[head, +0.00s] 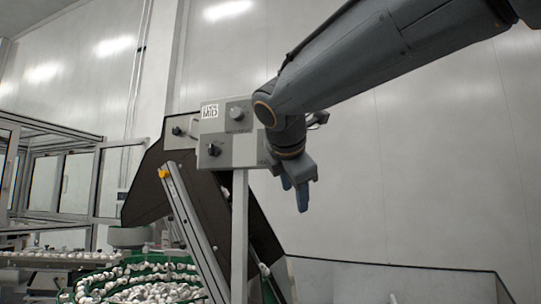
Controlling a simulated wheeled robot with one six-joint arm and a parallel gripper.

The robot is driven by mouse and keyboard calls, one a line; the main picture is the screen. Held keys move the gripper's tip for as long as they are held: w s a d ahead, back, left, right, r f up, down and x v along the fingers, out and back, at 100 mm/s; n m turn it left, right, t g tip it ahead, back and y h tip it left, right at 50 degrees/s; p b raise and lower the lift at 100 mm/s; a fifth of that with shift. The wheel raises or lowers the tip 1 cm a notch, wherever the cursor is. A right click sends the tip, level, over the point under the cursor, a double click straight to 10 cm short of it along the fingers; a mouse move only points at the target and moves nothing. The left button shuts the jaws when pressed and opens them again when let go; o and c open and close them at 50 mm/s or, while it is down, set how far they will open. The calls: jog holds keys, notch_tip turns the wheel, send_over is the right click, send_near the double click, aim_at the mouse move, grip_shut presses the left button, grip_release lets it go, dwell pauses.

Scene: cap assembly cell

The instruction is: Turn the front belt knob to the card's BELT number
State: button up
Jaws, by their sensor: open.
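A grey control box (223,135) stands on a post in the middle of the head view. A white card (210,111) sits at its upper left; I read "MID" on it, but the smaller print and any BELT number are too small to read. A round grey knob (237,113) is right of the card, and a black knob (214,149) is below it. I cannot tell which is the belt knob. My gripper (295,192) is open and empty, pointing down with blue fingers, right of and below the box. My arm hides the box's right part.
A second panel with a knob (178,131) is behind, left of the box. A dark inclined conveyor (150,185) and a slanted metal strut (188,222) run below. Green-rimmed trays of white caps (150,292) lie lower left. Right of my gripper is open room before the wall.

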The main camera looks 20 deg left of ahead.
jog(key=s+a+r+n+t+y, duration=0.1)
jog(key=s+a+r+n, duration=0.15)
jog(key=r, duration=0.55)
jog(key=s+a+r+n+t+y, duration=0.1)
jog(key=s+a+r+n+t, duration=0.15)
jog(key=r, duration=0.55)
jog(key=p+x, duration=0.2)
jog(key=x, duration=0.5)
jog(key=shift+w+f+m+g, duration=0.25)
jog(key=shift+w+m+g, duration=0.05)
jog(key=shift+w+g, duration=0.05)
jog(key=c, duration=1)
jog(key=shift+c, duration=0.2)
